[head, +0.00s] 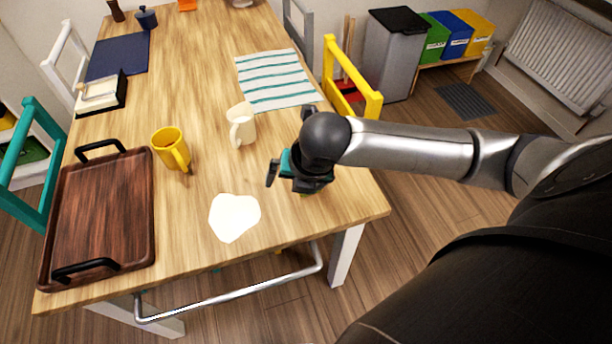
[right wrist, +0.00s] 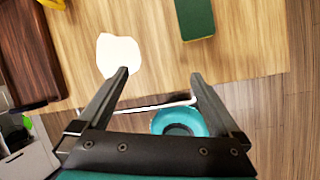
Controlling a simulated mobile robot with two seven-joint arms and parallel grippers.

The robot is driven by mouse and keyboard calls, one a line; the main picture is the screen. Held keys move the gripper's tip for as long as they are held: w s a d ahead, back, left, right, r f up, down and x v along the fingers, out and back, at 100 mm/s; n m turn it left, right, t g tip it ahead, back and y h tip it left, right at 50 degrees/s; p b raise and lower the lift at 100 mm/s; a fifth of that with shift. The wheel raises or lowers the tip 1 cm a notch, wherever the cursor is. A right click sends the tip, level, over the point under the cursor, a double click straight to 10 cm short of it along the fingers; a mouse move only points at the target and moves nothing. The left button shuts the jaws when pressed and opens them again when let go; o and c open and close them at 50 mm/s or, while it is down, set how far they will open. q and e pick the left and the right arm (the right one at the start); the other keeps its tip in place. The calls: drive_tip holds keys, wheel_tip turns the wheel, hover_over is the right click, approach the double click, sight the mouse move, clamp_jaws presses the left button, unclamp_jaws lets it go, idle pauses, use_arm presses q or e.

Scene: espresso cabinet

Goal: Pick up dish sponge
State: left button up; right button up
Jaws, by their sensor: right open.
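The dish sponge (right wrist: 195,18) shows at the top of the right wrist view as a green block with a thin yellow side, lying on the wooden table. In the head view it is almost wholly hidden beneath my right gripper (head: 288,176); only a sliver of green shows. My right gripper also shows in the right wrist view (right wrist: 160,76), with its fingers spread and nothing between them. The sponge lies beyond the fingertips there, toward the right finger, and apart from them. My left gripper is in neither view.
A white spill-like patch (head: 235,216) lies left of the right gripper. A cream mug (head: 242,130) and yellow mug (head: 168,146) stand behind it. A dark wooden tray (head: 105,210) is at the left. A striped cloth (head: 274,80) and yellow chair (head: 350,90) are farther back.

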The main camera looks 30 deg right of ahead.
drive_tip(key=w+d+r+n+h, duration=0.1)
drive_tip(key=w+d+r+n, duration=0.1)
drive_tip(key=d+n, duration=0.35)
drive_tip(key=shift+m, duration=0.75)
drive_tip(key=b+x, duration=0.1)
drive_tip(key=x, duration=0.2)
drive_tip(key=d+b+x, duration=0.1)
drive_tip(key=x, duration=0.2)
drive_tip(key=d+b+x, duration=0.1)
drive_tip(key=x, duration=0.3)
drive_tip(key=shift+s+f, duration=0.1)
drive_tip(key=shift+s, duration=0.05)
drive_tip(key=b+x, duration=0.2)
drive_tip(key=x, duration=0.2)
drive_tip(key=shift+a+f, duration=0.1)
drive_tip(key=shift+f, duration=0.1)
drive_tip(key=shift+f+b, duration=0.35)
drive_tip(key=shift+f, duration=0.05)
drive_tip(key=shift+c, duration=0.4)
drive_tip(key=c, duration=1.1)
